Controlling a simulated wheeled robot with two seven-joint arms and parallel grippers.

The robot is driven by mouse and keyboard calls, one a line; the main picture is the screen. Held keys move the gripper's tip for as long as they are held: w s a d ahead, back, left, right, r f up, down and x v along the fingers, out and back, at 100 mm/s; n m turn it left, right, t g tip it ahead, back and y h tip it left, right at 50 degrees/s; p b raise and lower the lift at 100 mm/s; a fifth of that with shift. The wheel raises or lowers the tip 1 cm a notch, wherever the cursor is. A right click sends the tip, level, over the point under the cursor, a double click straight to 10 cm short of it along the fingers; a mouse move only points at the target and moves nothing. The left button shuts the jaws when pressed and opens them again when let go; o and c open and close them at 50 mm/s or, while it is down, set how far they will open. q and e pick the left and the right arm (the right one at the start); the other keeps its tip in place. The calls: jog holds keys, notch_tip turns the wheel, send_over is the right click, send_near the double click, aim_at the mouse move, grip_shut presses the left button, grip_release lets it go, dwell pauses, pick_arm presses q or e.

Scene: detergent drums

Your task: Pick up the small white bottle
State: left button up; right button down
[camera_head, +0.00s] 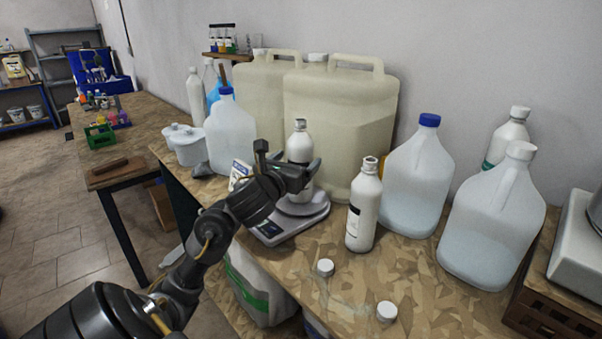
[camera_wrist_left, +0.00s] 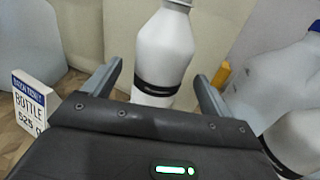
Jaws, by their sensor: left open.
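A small white bottle (camera_head: 300,142) with a white cap and a dark band stands upright on the round pan of a grey scale (camera_head: 293,222). My left gripper (camera_head: 287,160) is open in front of this bottle and hides part of its body. In the left wrist view the white bottle (camera_wrist_left: 165,52) rises between the two spread fingers (camera_wrist_left: 158,78), with visible gaps on both sides. Its cap is cut off by the top edge there. My right gripper is not in view.
Another white bottle (camera_head: 364,207) stands right of the scale. Large cream drums (camera_head: 340,125) are behind, and translucent jugs (camera_head: 416,184) stand to the right. Two loose white caps (camera_head: 325,267) lie near the front edge.

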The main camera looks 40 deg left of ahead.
pick_arm(q)
jog(key=shift+w+a, duration=0.15)
jog(key=shift+w, duration=0.05)
jog(key=x, duration=0.2)
jog(key=b+x, duration=0.1)
jog(key=shift+w+a+f, duration=0.1)
jog(key=shift+w+f, duration=0.1)
jog(key=shift+w, duration=0.15)
jog(key=shift+w+a, duration=0.15)
jog(key=shift+w, duration=0.35)
jog(key=shift+s+r, duration=0.1)
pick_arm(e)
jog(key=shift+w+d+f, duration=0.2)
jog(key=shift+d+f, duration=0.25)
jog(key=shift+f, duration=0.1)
pick_arm(q)
jog(key=shift+c, duration=0.9)
jog(key=c, duration=1.4)
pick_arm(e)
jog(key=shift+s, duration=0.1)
pick_arm(q)
jog(key=shift+r, duration=0.15)
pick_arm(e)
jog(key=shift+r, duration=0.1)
